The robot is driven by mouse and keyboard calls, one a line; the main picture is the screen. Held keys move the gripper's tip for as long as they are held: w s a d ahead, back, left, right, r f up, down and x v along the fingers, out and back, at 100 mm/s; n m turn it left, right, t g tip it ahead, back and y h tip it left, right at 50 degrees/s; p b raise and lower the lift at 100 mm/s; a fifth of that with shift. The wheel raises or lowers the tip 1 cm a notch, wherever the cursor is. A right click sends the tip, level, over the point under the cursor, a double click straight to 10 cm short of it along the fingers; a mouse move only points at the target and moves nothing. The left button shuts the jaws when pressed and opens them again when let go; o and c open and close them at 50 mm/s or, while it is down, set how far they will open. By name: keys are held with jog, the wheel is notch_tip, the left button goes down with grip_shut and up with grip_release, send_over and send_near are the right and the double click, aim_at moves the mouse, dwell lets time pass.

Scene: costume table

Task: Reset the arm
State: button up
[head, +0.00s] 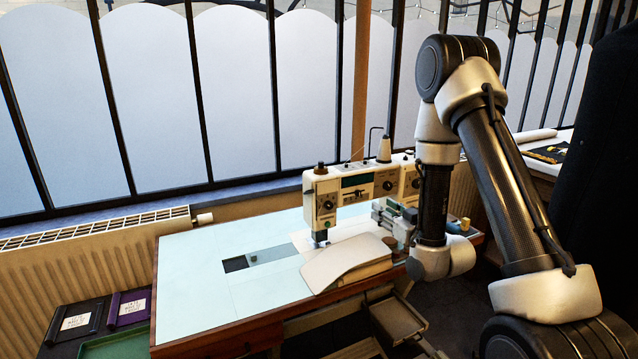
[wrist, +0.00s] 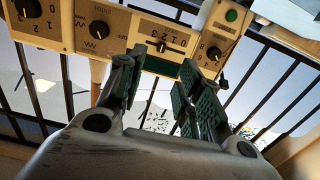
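My arm reaches down from the right side of the head view. My gripper (head: 388,215) is close in front of the right part of the cream sewing machine (head: 325,203). I cannot tell from the head view whether it touches the machine. In the wrist view the two green-padded fingers of my gripper (wrist: 158,85) stand apart with nothing held between them. The machine's dial panel (wrist: 100,28) is just beyond the fingertips, tilted in that view.
The machine stands on a pale blue table (head: 200,290) with a wooden edge. A curved cream panel (head: 343,262) lies near the front edge. Behind are a radiator (head: 95,262) and barred windows. A dark form (head: 600,150) stands at far right. The table's left part is clear.

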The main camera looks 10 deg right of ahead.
jog(key=s+d+r+m+g+h, duration=0.1)
jog(key=s+d+r+g+h, duration=0.25)
jog(key=r, duration=0.25)
jog(key=s+d+r+m+g+h, duration=0.1)
jog(key=s+d+r+g+h, duration=0.15)
jog(key=s+r, duration=0.35)
jog(key=s+r+g, duration=0.2)
jog(key=s+g, duration=0.1)
jog(key=s, duration=0.9)
jog(key=s+d+r+m+g, duration=0.1)
jog(key=s+r+g, duration=0.2)
jog(key=s, duration=0.9)
jog(key=shift+s+d+r+m+g, duration=0.15)
jog(key=shift+s+m+g, duration=0.15)
jog(key=shift+s+g, duration=0.1)
jog(key=shift+w, duration=0.1)
